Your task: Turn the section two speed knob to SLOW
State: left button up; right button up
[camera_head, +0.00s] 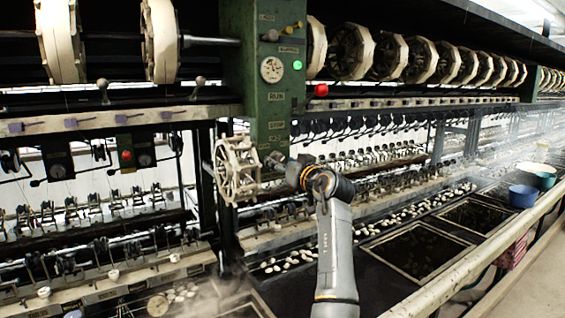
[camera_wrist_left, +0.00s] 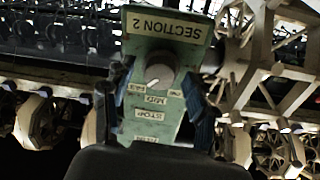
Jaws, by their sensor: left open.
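The section two panel is a green plate with a SECTION 2 label (camera_wrist_left: 166,25), upside down in the left wrist view. The round grey speed knob (camera_wrist_left: 159,76) sits below that label in the picture. Small labels lie along its edge, with MID in the middle; the side ones are too blurred to read surely. A pale mark shows on the knob, but its setting is unclear. My left gripper (camera_wrist_left: 158,112) is open, its blue-padded fingers on either side of the panel, apart from the knob. In the head view my left gripper (camera_head: 275,160) is at the green post's lower end and hides the knob.
The green post (camera_head: 240,60) carries a dial, coloured lamps and RUN, STOP and ALARM labels. A pale reel wheel (camera_head: 237,170) stands close left of my gripper. A red knob (camera_head: 321,90) juts out above. Dark basins (camera_head: 418,250) and a blue bucket (camera_head: 522,196) are at the right.

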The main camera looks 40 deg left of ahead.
pick_arm(q)
jog(key=c, duration=1.2)
jog(key=shift+o, duration=0.2)
jog(key=shift+f+b, duration=0.1)
jog(key=shift+b, duration=0.35)
jog(key=n+b, duration=0.6)
jog(key=n, duration=0.1)
jog(key=n+y+b, duration=0.1)
jog(key=n+b, duration=0.5)
jog(key=n, duration=0.2)
jog(key=shift+n+g, duration=0.3)
jog(key=shift+g, duration=0.1)
jog(key=shift+w+n+b, duration=0.1)
jog(key=shift+n+b, duration=0.35)
jog(key=shift+n, duration=1.05)
